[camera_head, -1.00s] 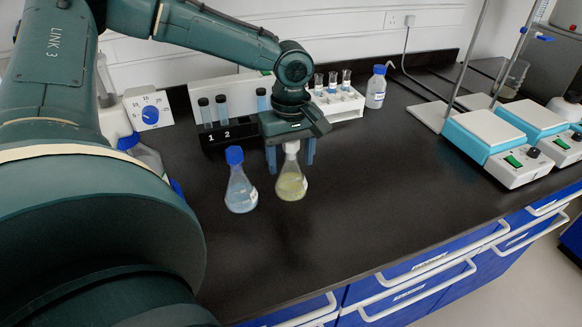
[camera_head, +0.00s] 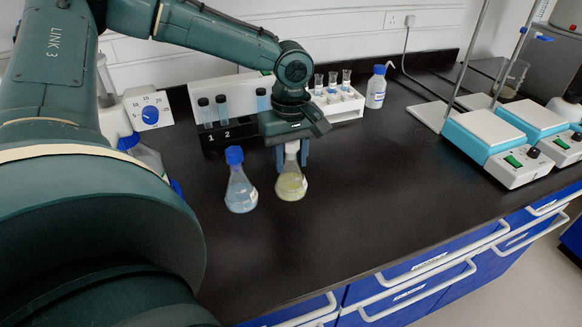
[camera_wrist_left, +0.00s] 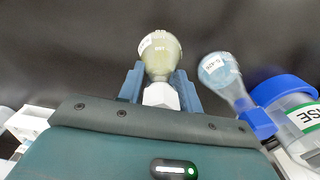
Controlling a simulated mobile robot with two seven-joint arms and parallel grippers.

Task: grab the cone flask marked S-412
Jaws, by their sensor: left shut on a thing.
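A cone flask with a white cap and yellowish liquid (camera_head: 291,186) stands on the black bench. My left gripper (camera_head: 292,160) points down over it, its two blue fingers shut on either side of the neck. In the left wrist view this flask (camera_wrist_left: 161,57) sits between the fingers, with a white label too small to read surely. A second cone flask with a blue cap and pale blue liquid (camera_head: 240,192) stands just left of it, apart from the fingers. Its label (camera_wrist_left: 214,64) is hard to read. My right gripper is out of view.
A rack with numbered vials (camera_head: 225,130) and a white rack with tubes (camera_head: 340,103) stand behind. A blue-capped bottle (camera_head: 376,88) is at the back. Hotplates with stands (camera_head: 497,145) are at the right. The bench centre and front are clear.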

